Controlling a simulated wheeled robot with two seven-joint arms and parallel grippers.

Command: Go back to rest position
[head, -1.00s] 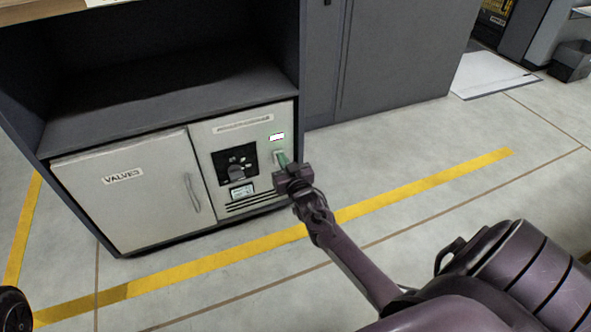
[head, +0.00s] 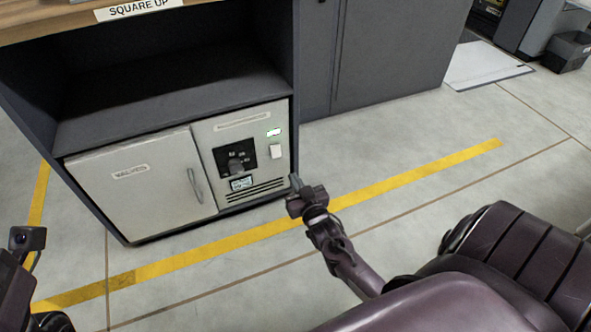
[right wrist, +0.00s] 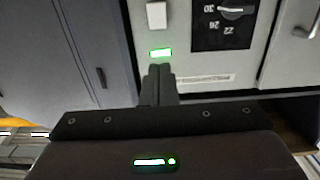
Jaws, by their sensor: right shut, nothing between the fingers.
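My right gripper (head: 296,184) is in front of the lower right corner of the cabinet's control panel (head: 240,145), apart from it. Its fingers are shut together and empty; they also show in the right wrist view (right wrist: 158,78). The panel has a black dial (head: 236,163), a white square button (head: 275,152) and a lit green indicator (head: 273,132). In the right wrist view the button (right wrist: 156,15) and green light (right wrist: 160,52) lie beyond the fingertips. Part of my left arm shows at the lower left edge of the head view; its gripper fingers are not visible.
The cabinet has a closed door labelled VALVES (head: 140,190) and an open dark shelf (head: 170,100) above. A tall grey cabinet (head: 390,60) stands to the right. Yellow tape (head: 400,184) crosses the floor. The floor right of the gripper is clear.

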